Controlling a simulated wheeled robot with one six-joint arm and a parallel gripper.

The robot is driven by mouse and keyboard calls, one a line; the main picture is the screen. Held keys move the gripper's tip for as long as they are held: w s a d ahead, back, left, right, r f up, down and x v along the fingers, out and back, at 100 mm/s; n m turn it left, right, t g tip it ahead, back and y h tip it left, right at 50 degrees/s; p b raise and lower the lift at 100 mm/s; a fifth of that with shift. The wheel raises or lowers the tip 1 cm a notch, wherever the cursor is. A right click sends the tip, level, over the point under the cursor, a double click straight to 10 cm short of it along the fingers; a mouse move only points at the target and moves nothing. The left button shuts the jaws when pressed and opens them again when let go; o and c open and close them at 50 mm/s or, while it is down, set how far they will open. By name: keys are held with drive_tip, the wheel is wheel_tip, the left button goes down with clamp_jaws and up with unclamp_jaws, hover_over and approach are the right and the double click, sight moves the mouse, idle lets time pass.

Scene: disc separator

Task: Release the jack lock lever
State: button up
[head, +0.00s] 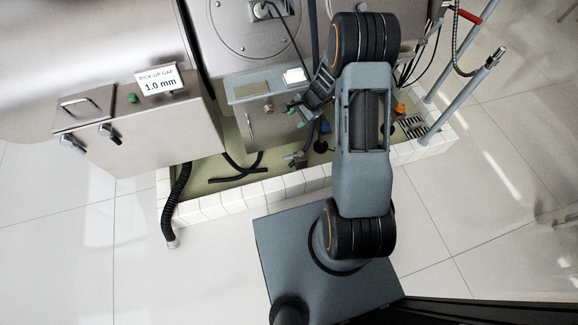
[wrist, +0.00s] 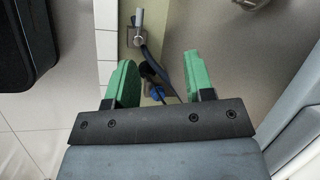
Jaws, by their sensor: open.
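My gripper (wrist: 160,82) is open, with green finger pads apart and nothing held between them. In the head view my gripper (head: 297,116) is in front of the steel machine, above the tiled trough. I cannot tell for sure which part is the jack lock lever. A red handle (head: 470,17) on a metal bar is at the upper right, well apart from my gripper. In the wrist view a metal valve with an upright handle (wrist: 138,28) is beyond the fingers. A dark hose and a blue part (wrist: 157,93) show between them.
A steel box (head: 150,125) with a "PICK-UP GAP 1.0 mm" sign (head: 160,80) stands at the left. The white-tiled trough edge (head: 240,197) runs below the machine. Grey rails (head: 465,95) stand at the right. A black hose (head: 176,200) hangs over the edge. The floor at lower left is clear.

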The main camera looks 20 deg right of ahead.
sight(289, 157)
wheel_tip(289, 157, down, 18)
drive_tip(key=d+m+b, duration=0.2)
drive_tip(key=m+b, duration=0.2)
drive_tip(key=b, duration=0.1)
drive_tip(key=b+x, duration=0.1)
drive_tip(key=x, duration=0.3)
drive_tip(key=b+x, duration=0.2)
drive_tip(key=x, duration=0.3)
drive_tip(key=b+x, duration=0.1)
drive_tip(key=x, duration=0.3)
drive_tip(key=shift+s+f, duration=0.3)
drive_tip(key=shift+s, duration=0.05)
drive_tip(key=shift+c, duration=0.3)
clamp_jaws()
